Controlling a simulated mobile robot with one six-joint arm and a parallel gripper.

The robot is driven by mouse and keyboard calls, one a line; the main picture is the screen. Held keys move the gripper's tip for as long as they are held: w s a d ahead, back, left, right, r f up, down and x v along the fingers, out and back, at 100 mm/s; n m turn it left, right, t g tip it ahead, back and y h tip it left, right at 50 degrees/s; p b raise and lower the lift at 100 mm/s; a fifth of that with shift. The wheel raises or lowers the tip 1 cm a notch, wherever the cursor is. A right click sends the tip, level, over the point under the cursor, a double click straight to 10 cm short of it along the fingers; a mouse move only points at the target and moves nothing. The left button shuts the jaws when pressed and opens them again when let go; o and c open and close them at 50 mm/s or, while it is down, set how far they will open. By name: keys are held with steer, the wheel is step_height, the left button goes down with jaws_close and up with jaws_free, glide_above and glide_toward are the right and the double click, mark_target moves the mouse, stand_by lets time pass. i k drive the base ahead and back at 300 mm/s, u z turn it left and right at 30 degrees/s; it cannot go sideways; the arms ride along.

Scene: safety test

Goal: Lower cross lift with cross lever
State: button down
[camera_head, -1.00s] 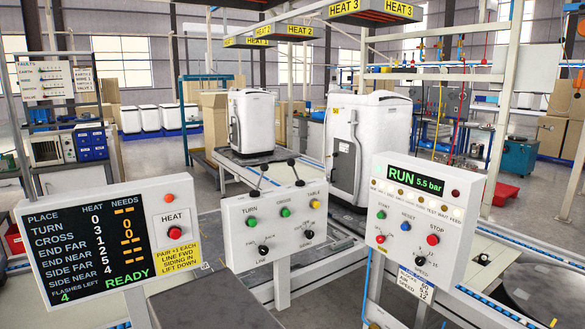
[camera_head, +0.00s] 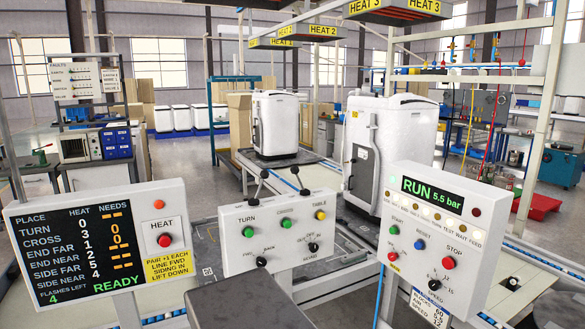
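The middle control box (camera_head: 233,240) carries labels TURN, a partly unreadable middle one, and TABLE, with two green lamps and one yellow lamp. Small black-tipped levers (camera_head: 264,175) stick up from its top edge; I cannot tell which is the cross lever or its exact position. Two black knobs sit on its face. The cross lift cannot be clearly told apart from the line behind the box. A white cabinet (camera_head: 275,122) stands on that line, and a larger white cabinet (camera_head: 400,140) stands closer at right. My gripper is not in view.
The left display board (camera_head: 95,290) reads READY, with CROSS among its rows, and has a red HEAT button (camera_head: 164,240). The right box (camera_head: 465,215) shows RUN 5.5 bar and a red STOP button (camera_head: 449,263). A dark flat block (camera_head: 245,305) fills the bottom centre.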

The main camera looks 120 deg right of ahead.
mark_target(294, 169)
steer(key=u, duration=0.1)
steer(key=k, duration=1.3)
steer(key=z, duration=1.2)
steer(key=i, duration=1.1)
steer(key=z, duration=0.2)
